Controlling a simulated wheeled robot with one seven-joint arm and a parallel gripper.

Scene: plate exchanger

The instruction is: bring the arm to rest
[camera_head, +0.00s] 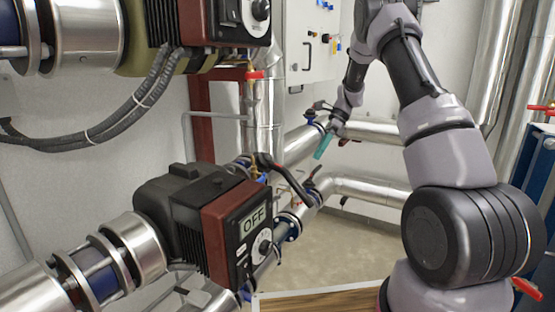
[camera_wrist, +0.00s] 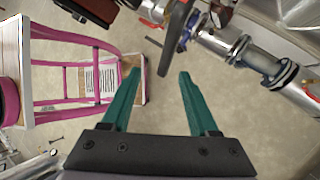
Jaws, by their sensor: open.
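My arm rises at the right in the head view, bends at the top and reaches down toward the pipes. My gripper (camera_head: 323,147) hangs in front of the silver pipes, small and partly hidden by its angle. In the wrist view my gripper (camera_wrist: 159,75) shows two teal fingers spread wide apart. The fingers touch nothing that I can see.
A pump with an OFF display (camera_head: 252,221) stands at the lower left, beside a black-handled lever (camera_head: 285,178). Silver flanged pipes (camera_wrist: 240,45) run at the upper right of the wrist view. A blue plate stack (camera_head: 540,165) stands at the right edge.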

